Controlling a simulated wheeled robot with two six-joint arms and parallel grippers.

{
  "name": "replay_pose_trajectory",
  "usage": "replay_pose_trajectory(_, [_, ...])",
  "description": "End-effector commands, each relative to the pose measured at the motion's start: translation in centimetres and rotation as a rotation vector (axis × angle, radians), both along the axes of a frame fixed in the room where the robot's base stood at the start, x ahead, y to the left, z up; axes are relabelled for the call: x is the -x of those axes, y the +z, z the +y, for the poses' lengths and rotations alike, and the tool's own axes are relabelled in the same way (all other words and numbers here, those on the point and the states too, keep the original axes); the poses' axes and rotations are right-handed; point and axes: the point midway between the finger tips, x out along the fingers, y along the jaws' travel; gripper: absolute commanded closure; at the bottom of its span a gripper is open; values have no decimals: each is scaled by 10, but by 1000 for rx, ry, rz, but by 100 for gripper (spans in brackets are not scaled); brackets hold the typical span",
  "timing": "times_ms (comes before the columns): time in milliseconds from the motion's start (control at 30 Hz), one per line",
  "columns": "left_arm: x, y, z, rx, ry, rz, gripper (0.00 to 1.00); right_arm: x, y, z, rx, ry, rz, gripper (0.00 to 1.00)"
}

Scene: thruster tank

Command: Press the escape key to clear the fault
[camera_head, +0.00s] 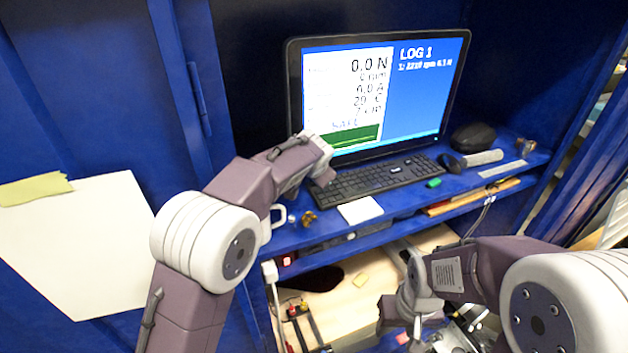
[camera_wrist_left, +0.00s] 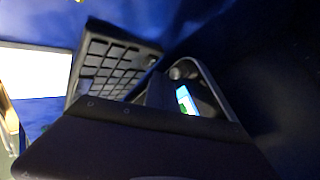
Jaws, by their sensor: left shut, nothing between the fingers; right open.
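The black keyboard (camera_head: 385,177) lies on the blue shelf below the monitor. My left gripper (camera_head: 325,178) is shut and empty at the keyboard's left end, over its far left corner. It hides that corner, so I cannot pick out the escape key or tell whether the fingertips touch a key. In the left wrist view, part of the keyboard (camera_wrist_left: 112,68) shows close beyond the dark gripper body. The monitor (camera_head: 385,92) shows readings on white at left and "LOG 1" on blue at right. My right gripper (camera_head: 415,325) is open, low at the front, well away from the keyboard.
A white card (camera_head: 360,210) and a green block (camera_head: 434,183) lie in front of the keyboard. A black mouse (camera_head: 452,162) is to its right. Brass parts (camera_head: 309,218) sit near the shelf's left front. A lower wooden surface (camera_head: 345,283) holds tools.

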Motion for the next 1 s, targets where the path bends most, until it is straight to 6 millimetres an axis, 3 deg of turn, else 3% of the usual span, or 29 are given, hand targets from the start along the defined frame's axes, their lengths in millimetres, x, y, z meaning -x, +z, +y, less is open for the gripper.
replay_pose_trajectory(267, [0,2,0,0,0,0,100,0,1,0,0,0,0,48])
replay_pose_trajectory(567, [0,31,0,0,-1,-1,100,0,27,0,0,0,0,48])
replay_pose_trajectory(800, [0,49,0,0,0,-1,100,0,29,0,0,0,0,48])
replay_pose_trajectory(1000, [0,50,0,0,0,0,100,0,28,0,0,0,0,48])
